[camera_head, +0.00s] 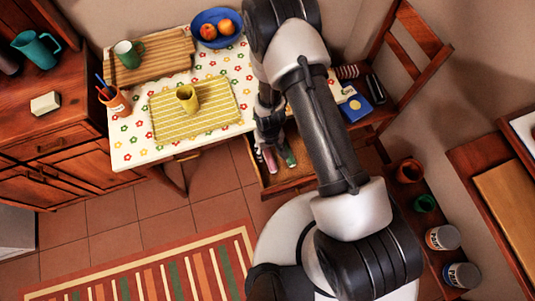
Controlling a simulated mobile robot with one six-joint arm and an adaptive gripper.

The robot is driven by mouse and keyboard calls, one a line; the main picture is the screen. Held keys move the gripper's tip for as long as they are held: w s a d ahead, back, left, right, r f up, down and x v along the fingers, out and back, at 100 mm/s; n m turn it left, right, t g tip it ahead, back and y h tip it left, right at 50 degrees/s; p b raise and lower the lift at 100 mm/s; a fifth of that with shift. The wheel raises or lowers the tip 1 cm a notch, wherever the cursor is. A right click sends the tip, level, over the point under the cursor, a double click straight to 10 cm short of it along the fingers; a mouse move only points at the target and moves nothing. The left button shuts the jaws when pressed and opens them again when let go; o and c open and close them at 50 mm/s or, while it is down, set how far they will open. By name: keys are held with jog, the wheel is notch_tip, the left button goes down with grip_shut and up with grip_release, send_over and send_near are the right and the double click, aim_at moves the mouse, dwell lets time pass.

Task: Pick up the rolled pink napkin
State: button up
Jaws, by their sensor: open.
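An open drawer (291,184) juts out below the right part of the table. A narrow pink roll (270,160), which looks like the rolled pink napkin, lies in its left part. A green roll (287,153) lies just right of it. My gripper (268,143) points down over the drawer, close above the pink roll's far end. It is open, with nothing visible between its fingers. The gripper and arm hide the far part of the drawer, and I cannot tell whether a finger touches the roll.
The flowered table (134,154) is left of the arm, with a yellow mat (222,112), yellow cup (187,98), blue fruit bowl (206,41) and cutting board (165,61). A wooden chair (430,70) stands right; a low shelf with jars (442,237) is at lower right.

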aim_at(270, 157)
jog(key=shift+s+d+f+b, duration=0.1)
jog(key=shift+f+b, duration=1.3)
jog(key=shift+b, duration=0.15)
jog(key=shift+s+d+f+b, duration=0.1)
jog(key=shift+f+b, duration=1.3)
jog(key=shift+b, duration=0.1)
jog(key=shift+r, duration=0.1)
jog(key=shift+c, duration=0.4)
jog(key=c, duration=0.9)
